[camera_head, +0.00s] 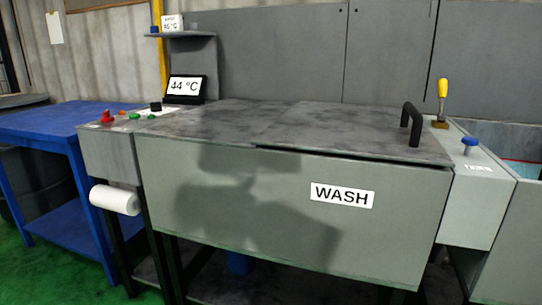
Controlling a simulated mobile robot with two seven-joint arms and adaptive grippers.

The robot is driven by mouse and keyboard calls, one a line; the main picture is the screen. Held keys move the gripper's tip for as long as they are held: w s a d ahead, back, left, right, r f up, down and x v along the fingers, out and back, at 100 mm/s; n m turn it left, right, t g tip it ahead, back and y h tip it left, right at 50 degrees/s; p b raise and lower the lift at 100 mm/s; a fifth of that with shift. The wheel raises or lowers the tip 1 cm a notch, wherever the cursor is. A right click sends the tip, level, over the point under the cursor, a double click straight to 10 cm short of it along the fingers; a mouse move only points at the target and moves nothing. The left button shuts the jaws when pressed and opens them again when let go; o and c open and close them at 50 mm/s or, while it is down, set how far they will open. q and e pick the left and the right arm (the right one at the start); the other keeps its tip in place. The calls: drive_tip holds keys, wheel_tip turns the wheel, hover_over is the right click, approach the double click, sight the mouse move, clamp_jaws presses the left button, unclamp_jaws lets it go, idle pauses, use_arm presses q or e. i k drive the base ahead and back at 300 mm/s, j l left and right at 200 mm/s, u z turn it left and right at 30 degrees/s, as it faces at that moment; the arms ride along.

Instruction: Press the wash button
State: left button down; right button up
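A grey machine (210,215) fills the middle, with a white WASH label (342,195) on its front. A sloped panel at its left end carries a red mushroom-shaped button (107,116), a small orange button (122,113), two green buttons (134,116) and a black knob (155,106). A blue button (469,141) stands on the right end panel, above a small label (478,168) too blurred to read. I cannot tell from lettering which button is the wash button. Neither of my grippers is in view.
A flat lid with a black handle (404,122) covers the machine. A yellow-handled lever (442,95) stands behind the blue button. A blue table (50,122) stands left, and a white roll (115,199) hangs below the left panel.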

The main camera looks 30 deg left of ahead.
sight(134, 116)
drive_tip(key=u, duration=1.75)
